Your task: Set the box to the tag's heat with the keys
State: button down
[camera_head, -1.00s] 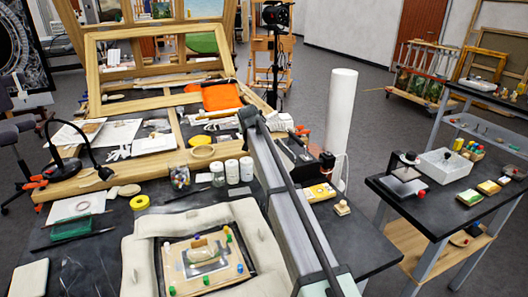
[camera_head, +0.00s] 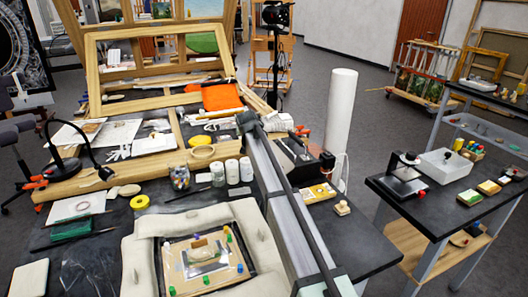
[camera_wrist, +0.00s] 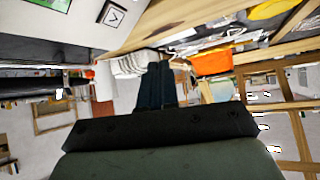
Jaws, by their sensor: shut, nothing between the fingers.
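A dark box (camera_head: 292,152) with a light edge stands behind my arm, right of the middle of the workbench. Its keys and any readout are too small to read. A small yellow-and-white card (camera_head: 318,192) lies in front of it and may be the tag; its writing cannot be read. My gripper (camera_wrist: 157,86) shows in the wrist view, with its dark fingers together and nothing between them. In the head view my grey arm reaches up beside the box, and the fingertips cannot be made out.
An orange cloth (camera_head: 221,97) and a white bundle (camera_head: 278,122) lie near the arm's far end. A tall white roll (camera_head: 341,122) stands right of the box. White jars (camera_head: 232,171) and a padded tray (camera_head: 190,218) are left of my arm. A side table (camera_head: 440,205) stands right.

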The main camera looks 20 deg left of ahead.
jog(key=shift+w+d+f, duration=0.45)
jog(key=shift+f, duration=0.55)
jog(key=shift+w+d+f, duration=0.4)
jog(key=shift+w+f, duration=0.05)
jog(key=shift+f, duration=0.5)
jog(key=shift+w+d+f, duration=0.45)
jog(key=shift+f, duration=0.55)
jog(key=shift+d+f, duration=0.1)
jog(key=shift+f, duration=0.05)
jog(key=shift+w+d+f, duration=0.1)
jog(key=shift+w+f, duration=0.05)
jog(key=shift+f, duration=0.05)
jog(key=shift+w+d+f, duration=0.15)
jog(key=shift+f, duration=0.25)
dwell(0.6)
jog(key=shift+r, duration=0.15)
jog(key=shift+s+a+r, duration=0.3)
jog(key=shift+s+r, duration=0.05)
jog(key=shift+r, duration=0.25)
jog(key=shift+w+f, duration=0.1)
jog(key=shift+f, duration=0.1)
dwell(0.6)
jog(key=shift+w+d+f, duration=0.1)
jog(key=shift+d+f, duration=0.05)
jog(key=shift+f, duration=0.05)
